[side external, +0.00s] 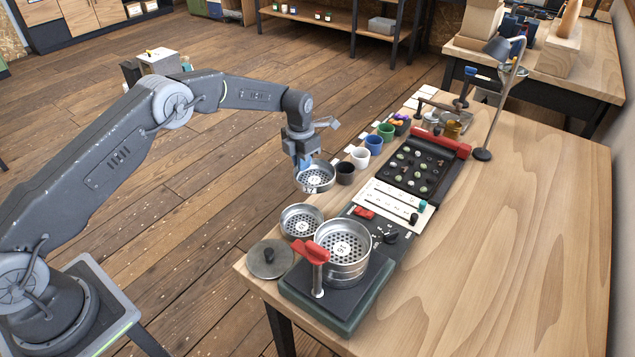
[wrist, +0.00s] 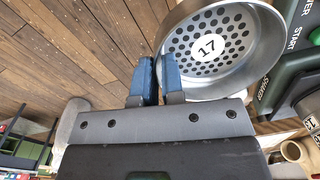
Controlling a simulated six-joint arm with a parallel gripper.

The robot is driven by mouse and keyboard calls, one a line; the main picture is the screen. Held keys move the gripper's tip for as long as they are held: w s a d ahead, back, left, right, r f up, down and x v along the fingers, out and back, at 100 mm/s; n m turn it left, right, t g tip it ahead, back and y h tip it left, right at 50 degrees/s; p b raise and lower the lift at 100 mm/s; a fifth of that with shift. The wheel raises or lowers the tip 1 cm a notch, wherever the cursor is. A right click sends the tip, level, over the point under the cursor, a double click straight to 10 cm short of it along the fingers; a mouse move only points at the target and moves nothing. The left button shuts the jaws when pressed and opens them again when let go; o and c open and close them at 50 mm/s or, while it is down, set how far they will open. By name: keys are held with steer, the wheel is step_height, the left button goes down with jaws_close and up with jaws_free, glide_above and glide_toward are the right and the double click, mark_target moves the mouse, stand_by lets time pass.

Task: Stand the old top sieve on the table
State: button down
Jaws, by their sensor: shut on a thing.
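My gripper (side external: 306,162) is shut on the rim of a round metal sieve (side external: 316,179) with a perforated bottom. In the wrist view my blue fingertips (wrist: 158,82) pinch the near wall of this sieve (wrist: 235,80), and its white label reads 17. The sieve is tilted and held in the air near the table's left edge. A second, similar sieve (side external: 301,220) rests on the table (side external: 500,230) below it. A stack of sieves (side external: 343,264) stands on the dark shaker base (side external: 330,305), beside a red-handled clamp (side external: 316,257).
Several cups, including a dark one (side external: 345,172), line the left edge. A black tray (side external: 423,165), a white card (side external: 393,204) and a lamp (side external: 497,80) stand behind. The table's right side is clear.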

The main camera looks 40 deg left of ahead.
mark_target(316, 172)
steer(key=d, duration=0.1)
steer(key=w+d+f, duration=0.1)
steer(key=d+f, duration=0.1)
steer(key=shift+w+d+f, duration=0.15)
steer(key=shift+w+d, duration=0.1)
steer(key=shift+w, duration=0.05)
steer(key=shift+f, duration=2)
steer(key=c, duration=1.2)
jaws_free()
steer(key=shift+f, duration=0.1)
steer(key=shift+c, duration=0.2)
step_height(316, 172, up, 12)
steer(key=shift+a+r, duration=0.1)
steer(key=shift+r, duration=0.1)
